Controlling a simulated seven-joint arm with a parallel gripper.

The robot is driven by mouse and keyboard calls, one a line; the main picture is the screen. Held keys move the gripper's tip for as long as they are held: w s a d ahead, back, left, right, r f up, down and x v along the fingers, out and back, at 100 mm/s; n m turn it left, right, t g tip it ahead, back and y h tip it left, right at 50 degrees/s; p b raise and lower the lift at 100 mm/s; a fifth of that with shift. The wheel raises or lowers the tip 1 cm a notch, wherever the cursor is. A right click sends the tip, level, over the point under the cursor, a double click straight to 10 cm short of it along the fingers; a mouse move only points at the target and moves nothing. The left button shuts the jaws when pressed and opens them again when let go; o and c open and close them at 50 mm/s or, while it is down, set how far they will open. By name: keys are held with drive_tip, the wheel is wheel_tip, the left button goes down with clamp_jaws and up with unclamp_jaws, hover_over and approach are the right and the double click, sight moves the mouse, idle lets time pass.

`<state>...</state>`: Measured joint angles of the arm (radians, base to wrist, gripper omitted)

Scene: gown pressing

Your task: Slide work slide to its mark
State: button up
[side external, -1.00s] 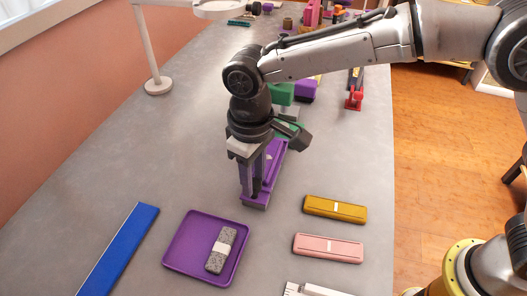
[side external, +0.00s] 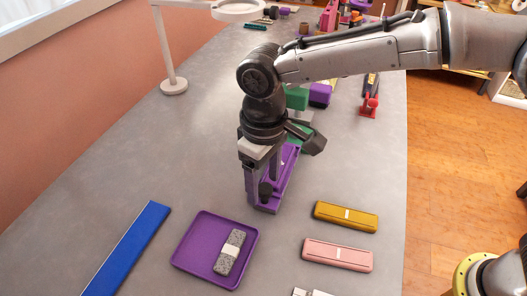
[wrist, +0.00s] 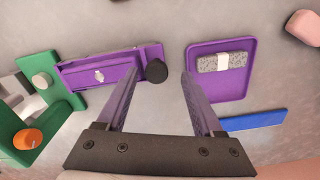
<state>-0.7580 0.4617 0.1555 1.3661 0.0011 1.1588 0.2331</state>
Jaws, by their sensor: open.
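A purple rail-like fixture (wrist: 85,73) carries a dark rounded knob (wrist: 157,71) at its right end in the wrist view. I take this as the work slide. The knob also shows low on the fixture's near end in the side view (side external: 265,190). Contact is not clear. In the side view, the fingers (side external: 263,185) hide part of the fixture.
A purple tray (side external: 190,255) with a grey block (side external: 229,262) lies near the fixture. A blue strip (side external: 125,250) is at left; yellow (side external: 345,216) and pink (side external: 337,255) cases are at right. A green fixture with an orange knob (wrist: 27,139) adjoins the rail.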

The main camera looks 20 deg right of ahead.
wheel_tip(320, 180, up, 13)
idle(0.3)
drive_tip(key=shift+f, duration=0.1)
